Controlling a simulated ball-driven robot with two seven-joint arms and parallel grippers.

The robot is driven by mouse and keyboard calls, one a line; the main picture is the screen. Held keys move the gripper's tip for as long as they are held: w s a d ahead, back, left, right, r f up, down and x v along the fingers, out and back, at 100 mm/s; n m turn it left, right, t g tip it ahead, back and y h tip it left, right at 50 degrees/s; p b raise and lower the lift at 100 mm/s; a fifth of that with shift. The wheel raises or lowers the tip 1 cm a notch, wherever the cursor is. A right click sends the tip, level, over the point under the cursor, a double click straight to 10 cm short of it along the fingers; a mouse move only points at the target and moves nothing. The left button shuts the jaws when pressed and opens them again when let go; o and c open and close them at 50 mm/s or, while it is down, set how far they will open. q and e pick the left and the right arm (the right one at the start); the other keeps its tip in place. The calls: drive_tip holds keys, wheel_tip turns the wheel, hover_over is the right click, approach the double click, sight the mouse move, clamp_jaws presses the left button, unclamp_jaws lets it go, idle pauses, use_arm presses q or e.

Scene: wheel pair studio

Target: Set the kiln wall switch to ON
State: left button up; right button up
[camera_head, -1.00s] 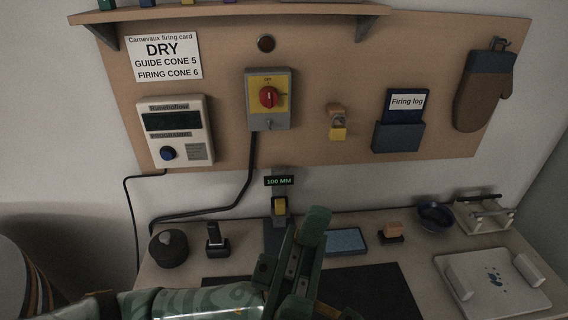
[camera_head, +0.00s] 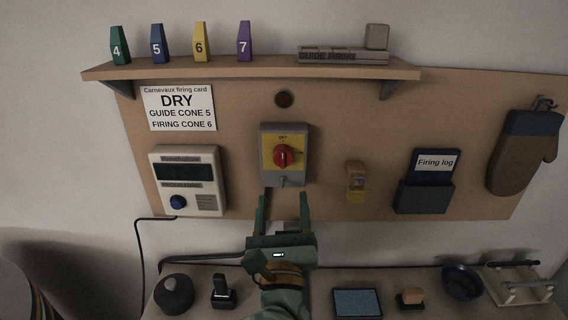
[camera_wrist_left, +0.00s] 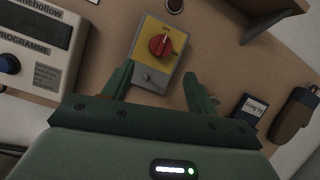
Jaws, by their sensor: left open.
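The kiln wall switch (camera_head: 284,155) is a grey box with a yellow plate and a round red knob (camera_head: 283,156), fixed to the wooden board. In the left wrist view the switch (camera_wrist_left: 148,75) and its red knob (camera_wrist_left: 160,45) lie ahead of the fingers, toward the left one. Small lettering shows above the knob, and I cannot read the knob's setting surely. My left gripper (camera_head: 284,194) is open and empty just below the switch, fingers pointing up. It also shows in the left wrist view (camera_wrist_left: 160,80), apart from the knob. My right gripper is not in view.
A programmer box (camera_head: 188,181) is left of the switch. A shelf (camera_head: 250,73) with numbered cones juts out above. The table below holds several small items.

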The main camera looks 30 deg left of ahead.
sight(283, 165)
use_arm(q)
drive_tip(key=x, duration=0.8)
drive_tip(key=shift+w+a+r+p, duration=0.15)
drive_tip(key=shift+w+r+p, duration=0.05)
drive_tip(key=shift+w+p, duration=0.1)
drive_tip(key=c, duration=1)
